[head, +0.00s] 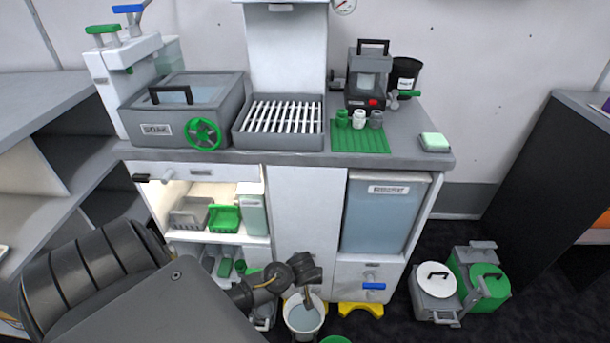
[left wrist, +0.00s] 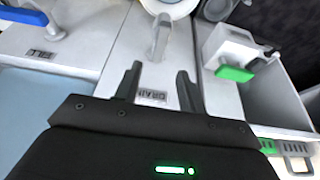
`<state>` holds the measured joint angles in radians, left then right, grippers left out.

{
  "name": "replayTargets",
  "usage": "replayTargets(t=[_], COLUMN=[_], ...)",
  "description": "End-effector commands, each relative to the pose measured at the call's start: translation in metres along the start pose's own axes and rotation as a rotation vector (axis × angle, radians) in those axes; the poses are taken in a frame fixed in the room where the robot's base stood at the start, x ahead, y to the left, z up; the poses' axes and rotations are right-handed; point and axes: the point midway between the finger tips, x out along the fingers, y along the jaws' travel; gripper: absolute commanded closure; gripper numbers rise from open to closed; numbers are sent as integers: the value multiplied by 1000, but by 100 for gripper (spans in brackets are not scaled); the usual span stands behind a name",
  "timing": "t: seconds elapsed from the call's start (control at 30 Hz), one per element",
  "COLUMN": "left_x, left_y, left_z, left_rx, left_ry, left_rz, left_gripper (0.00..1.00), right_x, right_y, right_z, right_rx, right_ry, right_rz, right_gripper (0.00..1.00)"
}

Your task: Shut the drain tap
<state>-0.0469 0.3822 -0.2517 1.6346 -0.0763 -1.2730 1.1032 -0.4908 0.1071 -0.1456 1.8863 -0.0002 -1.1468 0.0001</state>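In the left wrist view, a panel with a plate marked DRAIN (left wrist: 152,96) lies before my left gripper (left wrist: 158,82). A grey curved drain tap part (left wrist: 160,36) stands out just beyond the fingertips, over a white bucket (left wrist: 172,8). The two fingers are apart, with nothing visible between them but the panel. In the head view my left gripper (head: 308,276) is low at the cabinet front, above the bucket (head: 303,318), and hides the drain tap's area. I cannot tell the tap's handle position. My right gripper is not in view.
A blue-handled tap (head: 374,286) sits right of my gripper, below the blue tank (head: 385,215). The open lit shelf (head: 205,192) on the left holds green and grey items. The counter (head: 290,158) overhangs above.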

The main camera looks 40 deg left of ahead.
Motion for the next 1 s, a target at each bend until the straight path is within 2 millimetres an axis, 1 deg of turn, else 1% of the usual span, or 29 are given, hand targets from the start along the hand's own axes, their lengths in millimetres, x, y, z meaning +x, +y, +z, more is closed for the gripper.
replayTargets(t=[0.03, 0.17, 0.3, 0.4, 0.5, 0.7, 0.93, 0.97, 1.0], left_x=[10, 37, 63, 78, 88, 96, 96, 96, 96], left_y=[0, 0, 0, 0, 0, 0, 0, 0, 0], left_z=[1, 2, 2, 2, 2, 0, 1, 1, 1], left_rx=[1, 3, 1, 3, 2, 2, 2, 2, 2], left_ry=[-1, -1, 0, 0, 0, 0, 0, 0, 0], left_rz=[-2, -2, -2, -1, -1, -1, 0, 0, 0], left_gripper=[60, 60, 60, 60, 60, 60, 60, 61, 67], right_x=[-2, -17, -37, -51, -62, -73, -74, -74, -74], right_y=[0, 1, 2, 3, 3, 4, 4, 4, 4], right_z=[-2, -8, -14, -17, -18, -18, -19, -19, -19], right_rx=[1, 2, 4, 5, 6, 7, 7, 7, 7], right_ry=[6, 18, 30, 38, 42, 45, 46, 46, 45], right_rz=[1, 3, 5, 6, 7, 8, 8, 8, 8], right_gripper=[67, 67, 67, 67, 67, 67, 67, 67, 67])
